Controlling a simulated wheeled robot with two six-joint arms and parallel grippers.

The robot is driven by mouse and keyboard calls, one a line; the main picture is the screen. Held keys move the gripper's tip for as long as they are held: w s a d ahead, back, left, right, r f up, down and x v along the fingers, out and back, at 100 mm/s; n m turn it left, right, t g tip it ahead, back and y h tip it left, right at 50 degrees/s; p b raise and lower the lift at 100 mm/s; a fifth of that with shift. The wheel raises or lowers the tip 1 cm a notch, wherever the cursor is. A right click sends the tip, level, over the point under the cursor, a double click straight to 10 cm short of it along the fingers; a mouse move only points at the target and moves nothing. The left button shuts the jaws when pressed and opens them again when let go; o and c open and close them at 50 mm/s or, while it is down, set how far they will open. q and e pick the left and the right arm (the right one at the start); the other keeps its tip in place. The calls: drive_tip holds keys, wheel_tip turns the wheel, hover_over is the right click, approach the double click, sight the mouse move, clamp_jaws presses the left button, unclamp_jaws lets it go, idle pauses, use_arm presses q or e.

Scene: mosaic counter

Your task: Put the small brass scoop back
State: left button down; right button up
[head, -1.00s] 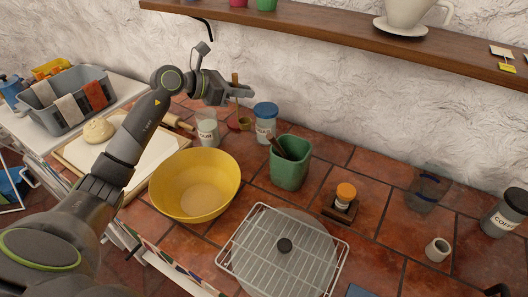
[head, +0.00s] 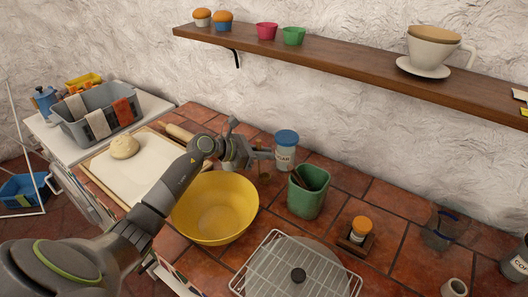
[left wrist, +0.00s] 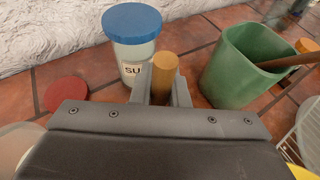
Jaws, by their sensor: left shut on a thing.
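My left gripper (head: 262,154) is shut on the small scoop, just in front of the sugar jar (head: 286,150) with its blue lid. In the left wrist view, the scoop's tan upright handle (left wrist: 164,74) stands between the fingers. Its lower part is hidden there by the gripper. The blue-lidded jar (left wrist: 134,45) is just beyond it. A red lid (left wrist: 66,92) lies flat on the counter to the left. The open clear jar is mostly hidden behind my arm in the head view. My right gripper is not in view.
A yellow bowl (head: 216,230) stands near the arm. A green pot (head: 308,196) with a wooden-handled tool is right of the gripper. A wire rack (head: 262,282) lies in front. An orange-lidded jar (head: 361,226) and a wall shelf (head: 340,58) are further right and above.

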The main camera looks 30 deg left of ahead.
use_arm(q)
drive_tip(key=shift+f, duration=0.1)
drive_tip(key=c, duration=1.4)
unclamp_jaws()
drive_tip(key=b+v, duration=0.3)
drive_tip(key=v, duration=0.9)
drive_tip(key=shift+r, duration=0.2)
